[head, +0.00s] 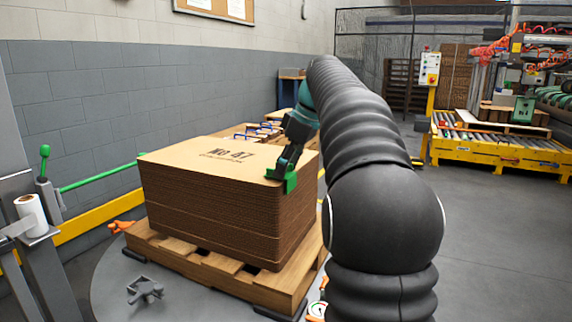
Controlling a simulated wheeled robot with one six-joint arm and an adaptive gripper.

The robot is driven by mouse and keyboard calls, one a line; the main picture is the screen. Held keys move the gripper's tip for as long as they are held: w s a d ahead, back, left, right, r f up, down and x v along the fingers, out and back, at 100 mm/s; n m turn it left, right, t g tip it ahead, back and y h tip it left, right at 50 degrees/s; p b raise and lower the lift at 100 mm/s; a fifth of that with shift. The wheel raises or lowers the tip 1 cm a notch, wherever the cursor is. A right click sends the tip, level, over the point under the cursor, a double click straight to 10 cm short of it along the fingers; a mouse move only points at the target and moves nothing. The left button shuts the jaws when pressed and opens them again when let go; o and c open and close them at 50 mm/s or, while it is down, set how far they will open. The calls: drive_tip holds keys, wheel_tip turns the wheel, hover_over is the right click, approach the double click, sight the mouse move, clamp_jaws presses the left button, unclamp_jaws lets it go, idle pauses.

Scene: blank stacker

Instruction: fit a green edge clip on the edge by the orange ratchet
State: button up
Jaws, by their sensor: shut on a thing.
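A green edge clip (290,182) is held in my gripper (286,163), which is shut on it. The clip is at the near right top corner of the cardboard stack (215,205), marked "No 47". I cannot tell whether it touches the cardboard. An orange ratchet (121,227) shows low at the left side of the stack, beside the pallet, well apart from the clip. My arm hides most of the area right of the stack.
The stack sits on a wooden pallet (175,249) on a round grey plate (112,280). A grey bracket-like part (145,290) lies in front. A green bar (97,178) and yellow rail (95,219) run along the left. Blue-handled items (262,130) stand behind. Floor at right is clear.

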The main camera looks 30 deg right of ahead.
drive_tip(key=shift+f, duration=0.2)
idle(0.6)
drive_tip(key=o, duration=1.1)
drive_tip(key=shift+o, duration=0.2)
